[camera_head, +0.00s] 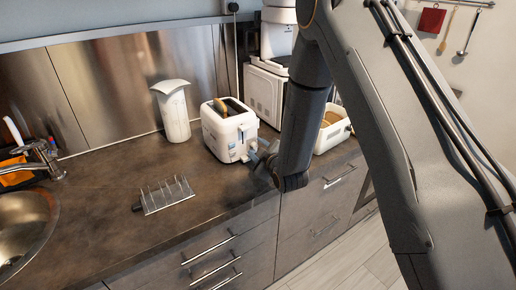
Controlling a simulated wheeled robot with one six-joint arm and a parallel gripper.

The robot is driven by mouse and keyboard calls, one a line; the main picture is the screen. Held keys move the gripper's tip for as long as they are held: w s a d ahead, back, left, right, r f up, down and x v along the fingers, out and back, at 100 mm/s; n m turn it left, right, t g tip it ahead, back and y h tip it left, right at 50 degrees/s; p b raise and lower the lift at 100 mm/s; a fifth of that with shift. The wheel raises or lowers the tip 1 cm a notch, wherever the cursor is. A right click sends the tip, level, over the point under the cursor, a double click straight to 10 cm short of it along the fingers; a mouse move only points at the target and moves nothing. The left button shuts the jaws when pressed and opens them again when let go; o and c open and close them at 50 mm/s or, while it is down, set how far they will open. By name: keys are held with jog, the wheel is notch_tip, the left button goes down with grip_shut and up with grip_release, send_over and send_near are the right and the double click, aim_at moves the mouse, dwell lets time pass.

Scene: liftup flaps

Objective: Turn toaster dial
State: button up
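The white toaster (226,128) stands on the brown counter with a slice of bread showing in its slot. Its front end, with small controls, faces the counter's front edge. The dial is too small to make out clearly. My gripper (256,158) is at the toaster's front end, close to its lower right side. I cannot tell whether it touches the toaster. The fingers are small and partly hidden by my wrist, so their opening does not show.
A wire rack (165,195) lies on the counter (110,205) left of the toaster. A white canister (173,112) stands behind it. A white bin with bread (333,130) and a white appliance (264,92) are to the right. A sink (22,225) is at far left.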

jog(key=shift+c, duration=0.3)
grip_shut()
jog(key=shift+d, duration=0.1)
jog(key=m, duration=0.1)
jog(key=m+g+y+b, duration=0.1)
jog(key=m, duration=0.1)
jog(key=shift+w+d+m+g, duration=0.1)
jog(key=shift+d+m+g, duration=0.05)
jog(key=shift+m+g, duration=0.15)
jog(key=m+y, duration=0.1)
jog(key=m, duration=0.1)
jog(key=m+g+y+b, duration=0.1)
jog(key=m, duration=0.1)
jog(key=shift+w+d+y, duration=0.1)
jog(key=shift+d+y, duration=0.05)
jog(key=shift+y, duration=0.15)
jog(key=shift+r, duration=0.1)
dwell(0.4)
jog(key=shift+o, duration=0.3)
grip_release()
